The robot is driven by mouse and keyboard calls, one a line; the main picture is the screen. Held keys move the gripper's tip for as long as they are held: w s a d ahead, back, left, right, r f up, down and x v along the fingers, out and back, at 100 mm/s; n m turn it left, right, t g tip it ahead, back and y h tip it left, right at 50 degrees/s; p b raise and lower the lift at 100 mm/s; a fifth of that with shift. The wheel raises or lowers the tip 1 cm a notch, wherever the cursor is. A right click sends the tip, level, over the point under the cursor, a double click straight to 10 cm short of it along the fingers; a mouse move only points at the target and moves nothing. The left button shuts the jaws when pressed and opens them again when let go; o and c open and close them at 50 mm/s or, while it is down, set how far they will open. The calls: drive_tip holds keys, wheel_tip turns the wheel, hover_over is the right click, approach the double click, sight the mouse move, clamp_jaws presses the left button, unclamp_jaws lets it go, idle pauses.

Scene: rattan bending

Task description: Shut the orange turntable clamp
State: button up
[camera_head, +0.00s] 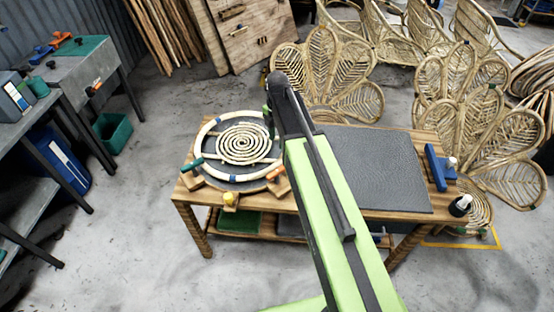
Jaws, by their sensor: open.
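The orange turntable clamp (276,171) is at the right front of the round turntable (204,172), on a small wooden block. My arm passes close on its right in the picture. I cannot tell the lever's exact angle. The turntable carries a pale rattan ring (205,137) around a coiled rattan spiral (242,143). A dark green clamp (192,165) is at its left and a yellow one (229,199) at its front. My gripper (268,116) is at the turntable's far right edge, apart from the orange clamp. It is open, mostly hidden by my arm, and its fingertips are not clear.
The wooden workbench (370,213) has a dark mat (385,165) on its right half. A blue tool (437,168) and a white-capped bottle (461,205) are at its right end. Rattan chairs (322,75) stand behind. Grey tables (75,75) are at left, with open floor between.

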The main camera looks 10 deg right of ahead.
sight(277, 170)
wheel_tip(277, 170, down, 18)
drive_tip(key=b, duration=1.8)
drive_tip(key=shift+r, duration=0.25)
clamp_jaws()
